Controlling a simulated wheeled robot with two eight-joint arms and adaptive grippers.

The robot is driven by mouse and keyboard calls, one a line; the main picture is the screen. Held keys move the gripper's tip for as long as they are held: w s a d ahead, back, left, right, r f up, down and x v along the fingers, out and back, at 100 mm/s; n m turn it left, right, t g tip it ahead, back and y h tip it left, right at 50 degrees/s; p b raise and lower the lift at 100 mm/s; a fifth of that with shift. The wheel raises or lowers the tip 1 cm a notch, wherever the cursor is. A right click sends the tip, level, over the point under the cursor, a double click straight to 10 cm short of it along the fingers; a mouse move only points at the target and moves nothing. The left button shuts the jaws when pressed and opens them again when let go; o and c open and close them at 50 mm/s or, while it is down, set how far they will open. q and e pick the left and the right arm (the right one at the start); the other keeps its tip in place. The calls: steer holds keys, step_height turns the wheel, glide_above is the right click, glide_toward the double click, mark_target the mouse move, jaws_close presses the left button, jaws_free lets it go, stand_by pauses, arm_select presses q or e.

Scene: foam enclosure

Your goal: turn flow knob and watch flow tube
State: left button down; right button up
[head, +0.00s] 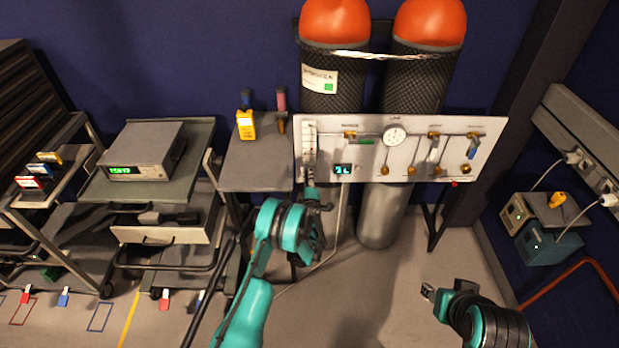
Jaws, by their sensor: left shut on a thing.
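The white gas panel (372,160) hangs in front of two cylinders. The flow tube (309,137) is a pale upright strip at the panel's left end; any float or reading in it is too small to make out. My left gripper (311,180) is at the foot of the flow tube, shut on what appears to be the flow knob, which the fingers hide. A small digital display (343,169) glows just right of it. My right gripper (428,292) is low at the right, away from the panel; its finger gap is too small to judge.
A round gauge (395,136) and several brass knobs sit on the panel. Orange-topped cylinders (335,22) stand behind. A grey side table (255,165) holds a yellow meter (246,125). An instrument cart (146,151) is at left. The floor between my arms is mostly clear.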

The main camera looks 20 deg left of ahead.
arm_select(q)
steer(key=n+h, duration=0.1)
steer(key=n, duration=0.9)
steer(key=shift+a, duration=0.15)
steer(key=shift+n, duration=0.4)
steer(key=c, duration=1.2)
jaws_free()
steer(key=shift+f, duration=0.1)
steer(key=shift+m, duration=0.3)
